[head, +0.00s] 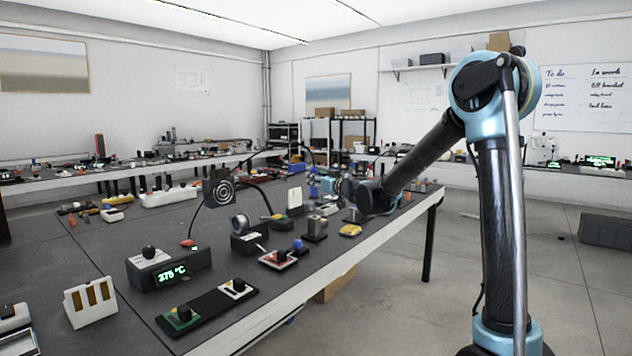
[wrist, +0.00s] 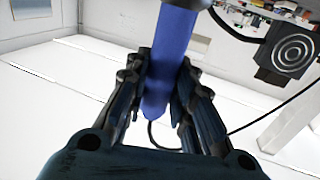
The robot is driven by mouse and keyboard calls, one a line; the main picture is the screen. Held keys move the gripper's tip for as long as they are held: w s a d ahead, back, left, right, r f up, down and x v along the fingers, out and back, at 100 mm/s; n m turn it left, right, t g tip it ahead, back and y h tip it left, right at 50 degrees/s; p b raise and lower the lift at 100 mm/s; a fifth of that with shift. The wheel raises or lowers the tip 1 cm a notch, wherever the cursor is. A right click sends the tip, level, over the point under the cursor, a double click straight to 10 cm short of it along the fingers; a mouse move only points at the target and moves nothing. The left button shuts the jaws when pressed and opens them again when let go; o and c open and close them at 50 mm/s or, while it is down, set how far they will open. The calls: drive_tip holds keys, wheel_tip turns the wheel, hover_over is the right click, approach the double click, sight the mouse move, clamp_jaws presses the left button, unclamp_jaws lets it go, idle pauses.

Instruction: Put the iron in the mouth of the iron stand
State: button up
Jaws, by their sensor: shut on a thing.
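The iron has a smooth blue handle (wrist: 170,60). My gripper (wrist: 165,95) is shut on it in the wrist view, with a finger on each side. The handle's rounded end shows between the fingers and a dark cable hangs beyond; its other end runs out of the top of the picture, so the tip is hidden. In the head view my gripper (head: 335,186) is small, above the far part of the bench. What looks like the iron stand (head: 241,224), a dark block with a round metal mouth, stands nearer, to the left of my gripper and apart from it.
A black square fan with rings (head: 219,192) stands behind the stand on a curved arm. A station reading 375 °C (head: 170,270) is nearer on the bench (head: 120,240). A metal block (head: 316,229) and a yellow item (head: 350,230) lie near my gripper.

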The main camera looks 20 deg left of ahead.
sight(316, 197)
drive_tip(key=shift+f, duration=3.7)
drive_tip(key=o, duration=1.1)
drive_tip(key=shift+c, duration=0.2)
drive_tip(key=v, duration=1.2)
wheel_tip(316, 197, up, 10)
idle(0.4)
